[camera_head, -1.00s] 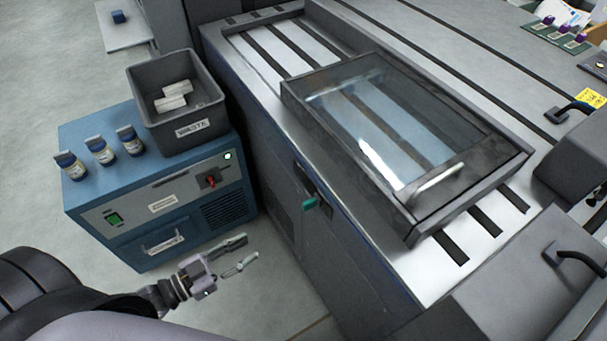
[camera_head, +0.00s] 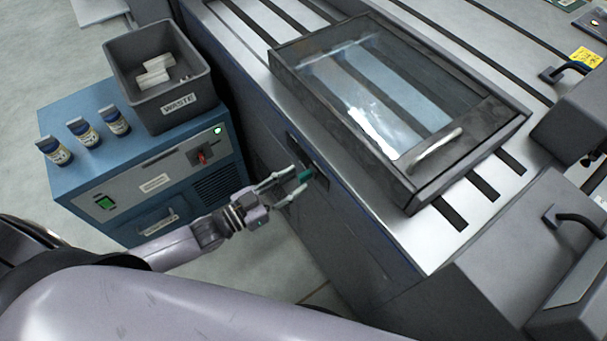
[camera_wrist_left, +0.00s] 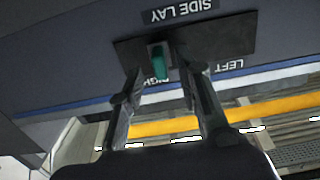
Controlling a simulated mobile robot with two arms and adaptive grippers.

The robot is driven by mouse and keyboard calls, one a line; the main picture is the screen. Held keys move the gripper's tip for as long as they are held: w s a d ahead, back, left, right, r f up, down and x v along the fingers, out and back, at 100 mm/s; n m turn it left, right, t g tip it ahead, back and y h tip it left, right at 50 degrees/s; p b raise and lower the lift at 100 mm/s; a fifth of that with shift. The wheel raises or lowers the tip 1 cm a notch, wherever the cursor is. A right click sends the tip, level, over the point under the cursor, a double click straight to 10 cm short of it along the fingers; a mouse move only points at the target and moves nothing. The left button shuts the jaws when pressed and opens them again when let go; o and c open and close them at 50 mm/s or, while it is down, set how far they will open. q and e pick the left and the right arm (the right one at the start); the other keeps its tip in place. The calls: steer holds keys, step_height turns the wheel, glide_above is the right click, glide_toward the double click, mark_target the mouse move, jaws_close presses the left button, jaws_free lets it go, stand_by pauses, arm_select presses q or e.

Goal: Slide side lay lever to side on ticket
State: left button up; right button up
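The side lay lever is a small green handle (camera_head: 306,174) on the side of the grey press, below the glass-topped cover. My left gripper (camera_head: 296,180) is at it with its fingers apart. In the left wrist view the green handle (camera_wrist_left: 158,62) stands in a dark slot plate (camera_wrist_left: 225,38), between the fingertips of my left gripper (camera_wrist_left: 156,72). The fingers do not look closed on it. The plate's labels read SIDE LAY, LEFT and RIGHT, upside down; RIGHT is partly hidden. A yellow ticket (camera_head: 587,56) lies at the far right, its writing too small to read. My right gripper is not in view.
A blue cabinet (camera_head: 160,185) stands left of the press, with a grey WASTE bin (camera_head: 178,108) and several small bottles on top. The glass-topped cover (camera_head: 285,60) sits on the press. Open floor shows between cabinet and press.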

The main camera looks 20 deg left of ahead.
mark_target(298, 180)
arm_select(q)
steer(key=shift+x, duration=1.8)
steer(key=shift+c, duration=0.4)
jaws_close()
